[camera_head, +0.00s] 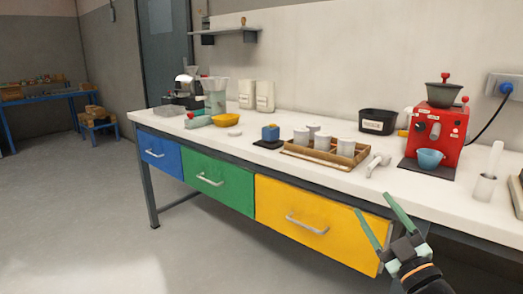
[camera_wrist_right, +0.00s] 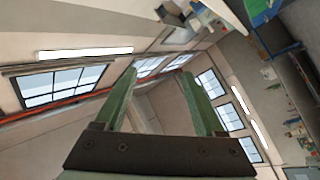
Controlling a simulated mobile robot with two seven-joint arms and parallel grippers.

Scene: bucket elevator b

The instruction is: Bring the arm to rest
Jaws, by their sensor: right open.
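My right gripper (camera_head: 380,222) is at the lower right of the head view, in front of the yellow drawer and below the worktop's front edge. Its two green fingers are spread apart with nothing between them. In the right wrist view the same open fingers (camera_wrist_right: 158,100) point toward the upper walls and windows, and the gap is empty. My left gripper is in neither view.
The white worktop (camera_head: 390,190) carries a red machine (camera_head: 437,135), a wooden tray (camera_head: 290,149) with white cups, and a black bin (camera_head: 377,121). Blue (camera_head: 158,150), green (camera_head: 225,183) and yellow (camera_head: 290,212) drawers are below.

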